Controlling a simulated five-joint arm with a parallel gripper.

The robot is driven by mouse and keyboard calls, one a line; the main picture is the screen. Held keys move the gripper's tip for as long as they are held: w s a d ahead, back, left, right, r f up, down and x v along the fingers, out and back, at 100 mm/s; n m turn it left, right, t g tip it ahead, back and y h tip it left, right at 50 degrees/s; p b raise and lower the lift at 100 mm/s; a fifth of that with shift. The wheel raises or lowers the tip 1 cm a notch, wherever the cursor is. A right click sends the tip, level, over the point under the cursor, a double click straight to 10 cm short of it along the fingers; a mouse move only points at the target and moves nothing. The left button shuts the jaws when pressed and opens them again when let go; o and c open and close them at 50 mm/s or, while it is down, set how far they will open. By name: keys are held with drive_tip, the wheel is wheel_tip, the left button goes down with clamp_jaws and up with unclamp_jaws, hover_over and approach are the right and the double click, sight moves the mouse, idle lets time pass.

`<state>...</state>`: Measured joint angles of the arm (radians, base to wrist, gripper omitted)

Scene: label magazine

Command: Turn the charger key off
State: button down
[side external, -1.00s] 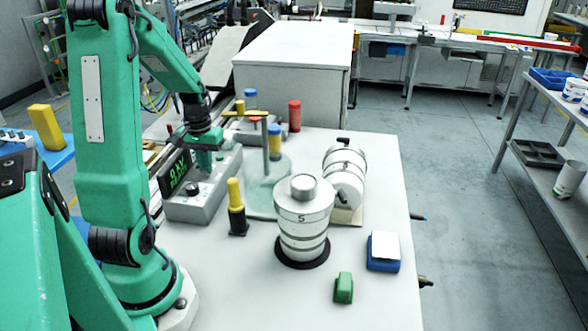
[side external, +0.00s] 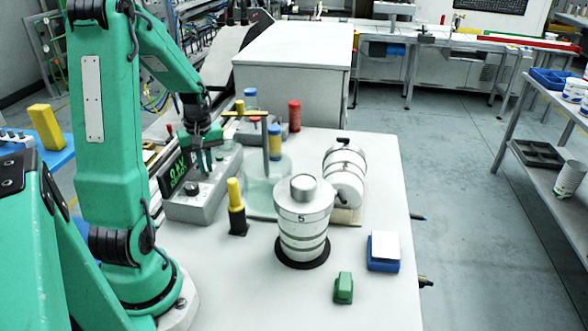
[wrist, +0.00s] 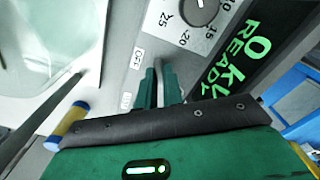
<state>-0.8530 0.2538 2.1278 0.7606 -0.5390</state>
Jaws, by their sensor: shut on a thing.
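The charger is a grey sloped box (side external: 190,208) on the left of the table, with a dark display (side external: 178,172) in green characters. In the wrist view the display (wrist: 235,60) reads "0 kV READY". My gripper (side external: 208,168) is down at the top of the box. In the wrist view my gripper (wrist: 158,85) has its two fingers close together, shut on the key, which the fingers hide. A label "OFF" (wrist: 138,57) is beside the fingertips. A second small label (wrist: 125,100) is too small to read. The key's angle cannot be told.
A round dial knob (wrist: 201,9) with a number scale is near the fingers. A yellow-handled tool (side external: 236,205), a post with a yellow bar (side external: 265,150), silver cylinders (side external: 302,215) and a green block (side external: 343,287) stand to the right. The table's front is clear.

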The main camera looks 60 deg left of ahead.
sight(206, 168)
drive_tip(key=n, duration=0.5)
drive_tip(key=shift+n, duration=0.3)
drive_tip(key=n, duration=0.5)
drive_tip(key=shift+n, duration=0.3)
drive_tip(key=shift+r, duration=0.1)
drive_tip(key=c, duration=1.5)
unclamp_jaws()
drive_tip(key=shift+c, duration=0.2)
drive_tip(key=shift+r, duration=3.85)
drive_tip(key=shift+d, duration=0.1)
